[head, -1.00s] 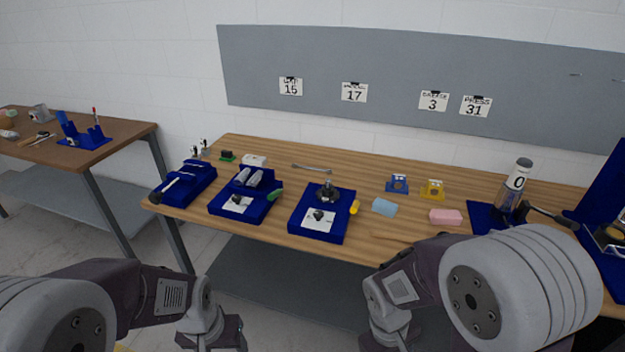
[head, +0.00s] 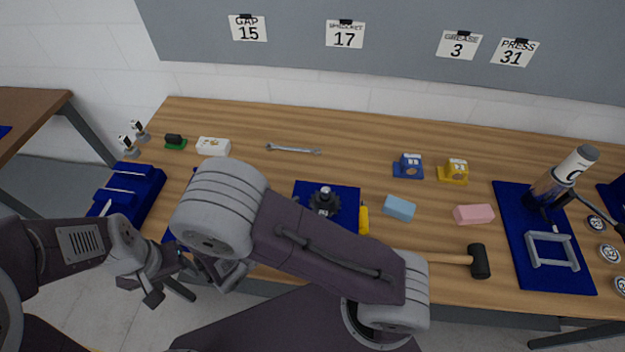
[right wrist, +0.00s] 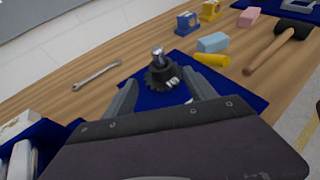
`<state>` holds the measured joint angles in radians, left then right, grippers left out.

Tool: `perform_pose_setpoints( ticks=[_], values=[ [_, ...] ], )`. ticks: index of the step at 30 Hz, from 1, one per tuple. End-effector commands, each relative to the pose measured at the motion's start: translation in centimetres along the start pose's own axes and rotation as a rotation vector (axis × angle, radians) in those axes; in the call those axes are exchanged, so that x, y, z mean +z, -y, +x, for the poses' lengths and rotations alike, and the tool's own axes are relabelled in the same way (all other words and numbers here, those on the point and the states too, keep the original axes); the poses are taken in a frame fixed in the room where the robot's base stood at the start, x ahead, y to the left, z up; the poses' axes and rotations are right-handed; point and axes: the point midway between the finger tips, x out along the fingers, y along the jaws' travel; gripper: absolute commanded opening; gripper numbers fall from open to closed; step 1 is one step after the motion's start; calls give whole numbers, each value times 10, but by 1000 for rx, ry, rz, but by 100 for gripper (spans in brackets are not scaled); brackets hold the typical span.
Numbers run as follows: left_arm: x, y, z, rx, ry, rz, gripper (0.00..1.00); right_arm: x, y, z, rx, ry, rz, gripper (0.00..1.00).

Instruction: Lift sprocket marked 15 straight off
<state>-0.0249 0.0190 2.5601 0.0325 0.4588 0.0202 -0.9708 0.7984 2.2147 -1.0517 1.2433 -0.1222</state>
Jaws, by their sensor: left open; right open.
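A dark toothed sprocket (head: 325,202) sits around an upright silver post on a blue mat (head: 350,190). It also shows in the right wrist view (right wrist: 160,76), just beyond my fingertips. I cannot read a number on it. My right gripper (right wrist: 164,92) is open and empty, its two fingers apart and pointing toward the sprocket, not around it. In the head view my right arm crosses in front of the mat and hides its front part. My left gripper (head: 150,288) is open and empty at the lower left, away from the sprocket.
A yellow object (head: 363,219) lies close to the mat's right edge, with a blue block (head: 399,207) beyond. A wrench (head: 293,149) lies behind. A mallet (head: 479,261) lies at right. Wall cards read GAP 15 (head: 248,28) and 17 (head: 345,35).

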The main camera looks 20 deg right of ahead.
Motion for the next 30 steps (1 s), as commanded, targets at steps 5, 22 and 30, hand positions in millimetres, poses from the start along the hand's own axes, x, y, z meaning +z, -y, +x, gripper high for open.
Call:
perform_pose_setpoints(
  ticks=[5,22,30],
  values=[
    [0,0,-5,0,0,0,64,1,1,21,-7,-1,-1,65],
    [-2,0,-20,0,0,0,64,0,-2,88,-7,-3,2,65],
    [-2,0,-20,0,0,0,64,-1,-3,92,-3,-4,4,59]
  ],
)
